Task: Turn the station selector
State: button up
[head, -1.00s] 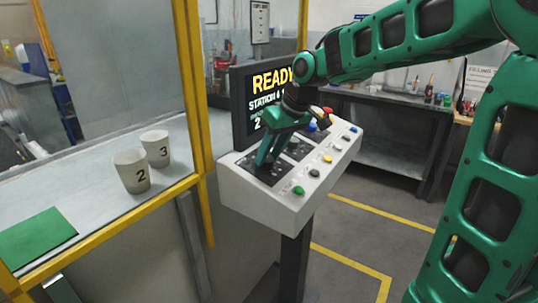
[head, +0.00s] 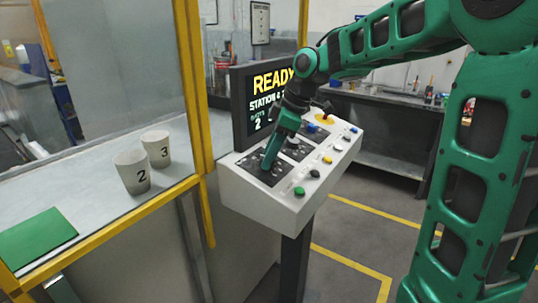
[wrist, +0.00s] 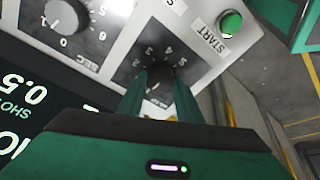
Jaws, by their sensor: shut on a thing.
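The station selector (wrist: 159,75) is a dark round knob on a black plate with white numerals, seen in the wrist view. My gripper (wrist: 157,92) has its two green fingers closed on either side of this knob. In the head view my gripper (head: 266,168) points down onto the black plate nearest the left end of the grey control console (head: 262,206). The fingers and hand hide the knob there. The numeral that its pointer faces is not clear. The screen (head: 262,97) behind reads READY, with a station line below.
A second knob (wrist: 68,15) marked SEC sits beside the selector. The green START button (wrist: 230,22) is close by; it also shows in the head view (head: 299,191). Several more buttons line the console. A yellow post (head: 195,90) and cups 2 (head: 132,172) and 3 (head: 156,149) stand left.

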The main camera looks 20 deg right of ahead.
jog(key=shift+w+d+n, duration=0.2)
jog(key=shift+d+n, duration=0.1)
jog(key=shift+n, duration=0.1)
jog(key=shift+r, duration=0.1)
jog(key=o, duration=1)
jog(key=shift+a, duration=0.1)
jog(key=v, duration=1)
jog(key=shift+r, duration=0.25)
